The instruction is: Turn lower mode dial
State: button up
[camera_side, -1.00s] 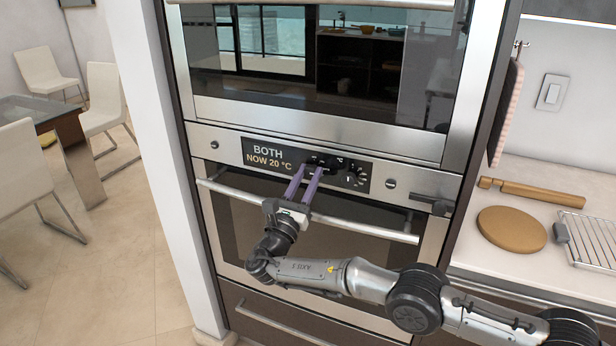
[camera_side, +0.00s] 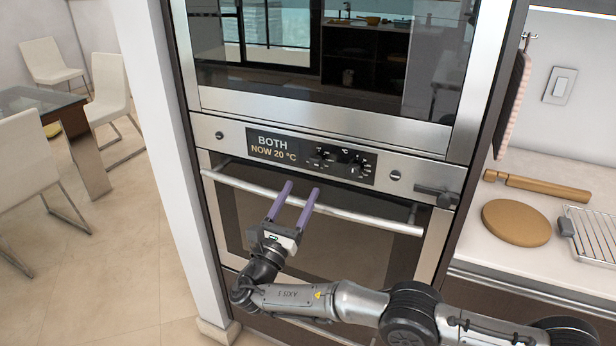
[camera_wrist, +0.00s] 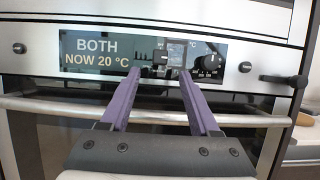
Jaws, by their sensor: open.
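The lower oven's control panel (camera_side: 312,160) has a display reading "BOTH" and "NOW 20 °C". The mode dial (camera_side: 320,156) is the dark knob just right of the display; it also shows in the wrist view (camera_wrist: 160,58), between and beyond my fingertips. A second dial with a marked scale (camera_side: 357,168) sits to its right and shows in the wrist view (camera_wrist: 208,65). My gripper (camera_side: 300,190) has two purple fingers, apart and empty, in front of the oven and below the panel. In the wrist view the fingertips (camera_wrist: 160,78) appear clear of the mode dial.
A steel handle bar (camera_side: 350,214) crosses the lower oven door below the panel, near my fingers. The upper oven (camera_side: 320,120) is above. A counter at right holds a round board (camera_side: 516,222), a rolling pin (camera_side: 537,187) and a wire rack (camera_side: 595,236).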

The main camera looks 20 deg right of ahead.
jog(key=v, duration=0.6)
dwell(0.4)
